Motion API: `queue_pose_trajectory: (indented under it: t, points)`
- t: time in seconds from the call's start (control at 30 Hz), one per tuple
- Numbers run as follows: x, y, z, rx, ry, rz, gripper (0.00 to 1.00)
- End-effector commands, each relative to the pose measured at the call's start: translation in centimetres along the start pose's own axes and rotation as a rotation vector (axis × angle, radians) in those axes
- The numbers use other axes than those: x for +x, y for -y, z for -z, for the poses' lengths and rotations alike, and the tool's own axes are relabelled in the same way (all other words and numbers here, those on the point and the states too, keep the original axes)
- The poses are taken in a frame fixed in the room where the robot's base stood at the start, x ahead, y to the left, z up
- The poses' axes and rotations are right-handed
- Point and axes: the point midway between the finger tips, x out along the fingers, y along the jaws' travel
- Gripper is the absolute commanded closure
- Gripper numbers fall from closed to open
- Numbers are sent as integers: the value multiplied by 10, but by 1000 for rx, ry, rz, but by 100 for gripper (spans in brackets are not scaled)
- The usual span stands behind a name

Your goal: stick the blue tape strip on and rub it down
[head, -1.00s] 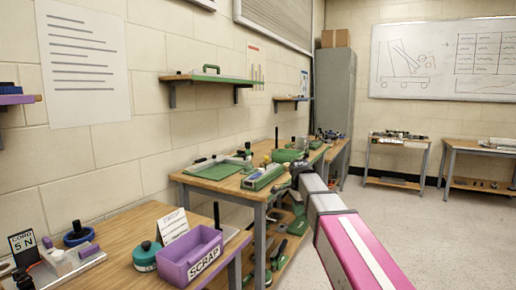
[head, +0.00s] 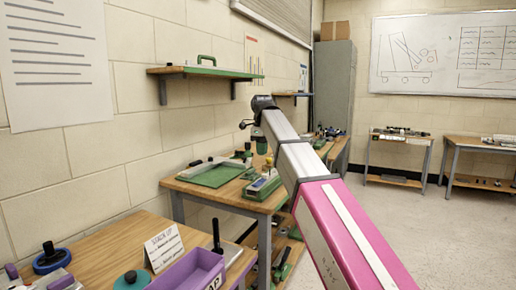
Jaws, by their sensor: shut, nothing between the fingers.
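My arm reaches forward over the second bench, and its dark wrist is in front of the wall. My gripper (head: 260,145) hangs below the wrist, small and partly merged with the green things behind it. It looks shut and empty, above the bench top. A green fixture (head: 262,188) with a pale top lies on the bench below it. I cannot make out a blue tape strip at this size.
A green tray (head: 212,174) lies on the second bench (head: 232,199). The near bench holds a purple scrap bin (head: 190,272), a sign card (head: 164,249) and a teal-lidded jar (head: 132,280). A green shelf (head: 205,72) is on the wall. The floor at right is clear.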

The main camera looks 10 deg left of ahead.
Motion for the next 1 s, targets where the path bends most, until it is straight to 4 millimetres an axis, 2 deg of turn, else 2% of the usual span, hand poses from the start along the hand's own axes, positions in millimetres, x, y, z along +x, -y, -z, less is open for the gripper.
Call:
queue_pose_trajectory:
  t: [0.27, 0.7, 1.0]
  points:
    - [15, -1, 1, 1, -1, -1, 100]
    - [57, 0, 1, 1, 0, 0, 100]
    - [60, 0, 0, 0, 1, 0, 100]
